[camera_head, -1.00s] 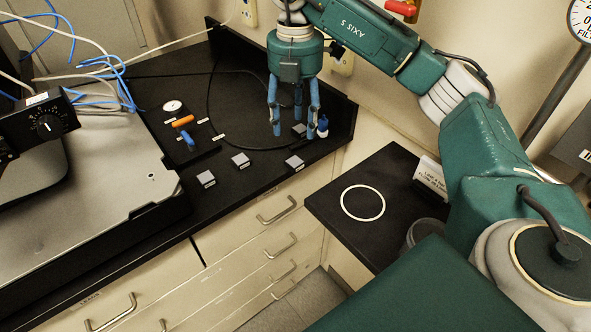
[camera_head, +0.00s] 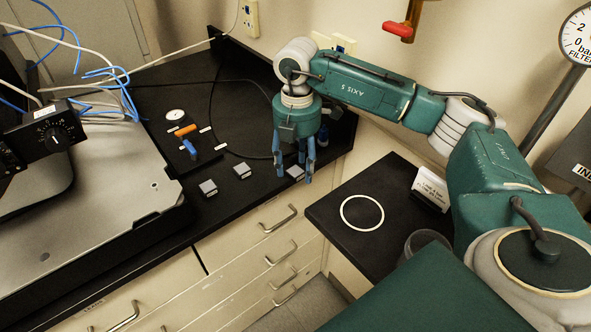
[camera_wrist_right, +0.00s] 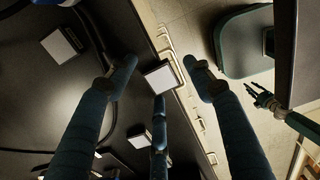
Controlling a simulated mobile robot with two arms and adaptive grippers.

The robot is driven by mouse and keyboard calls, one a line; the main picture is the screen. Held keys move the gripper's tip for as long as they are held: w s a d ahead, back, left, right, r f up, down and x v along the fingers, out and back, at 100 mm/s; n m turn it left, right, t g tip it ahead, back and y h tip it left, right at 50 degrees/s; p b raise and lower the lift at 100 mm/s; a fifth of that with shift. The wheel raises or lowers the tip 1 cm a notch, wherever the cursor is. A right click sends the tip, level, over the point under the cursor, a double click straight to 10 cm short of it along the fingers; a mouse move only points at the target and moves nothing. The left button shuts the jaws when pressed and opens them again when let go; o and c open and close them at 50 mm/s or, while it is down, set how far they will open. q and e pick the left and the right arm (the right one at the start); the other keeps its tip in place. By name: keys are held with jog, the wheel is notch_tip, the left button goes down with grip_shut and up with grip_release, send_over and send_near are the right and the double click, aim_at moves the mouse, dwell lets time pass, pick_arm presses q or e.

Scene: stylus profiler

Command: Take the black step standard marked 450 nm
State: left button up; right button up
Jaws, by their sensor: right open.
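Small dark blocks with pale grey tops lie on the black bench, their markings too small to read, so I cannot tell which is 450 nm. One (camera_head: 208,187) is leftmost, one (camera_head: 242,170) is in the middle, and one (camera_head: 295,173) is near the front edge under my right gripper (camera_head: 293,172). In the right wrist view, my open, empty right gripper (camera_wrist_right: 165,82) has its fingers spread around that edge block (camera_wrist_right: 162,77); contact is unclear. An arm end, probably my left gripper (camera_wrist_right: 264,97), shows small at right.
A black tray with an orange-handled tool (camera_head: 185,130) and a blue-handled one (camera_head: 190,149) lies behind the blocks. A large metal instrument (camera_head: 85,200) fills the left. A side table with a white ring (camera_head: 362,213) is at right.

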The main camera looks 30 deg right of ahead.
jog(key=shift+f, duration=0.2)
jog(key=c, duration=0.9)
jog(key=o, duration=0.9)
jog(key=shift+r, duration=0.15)
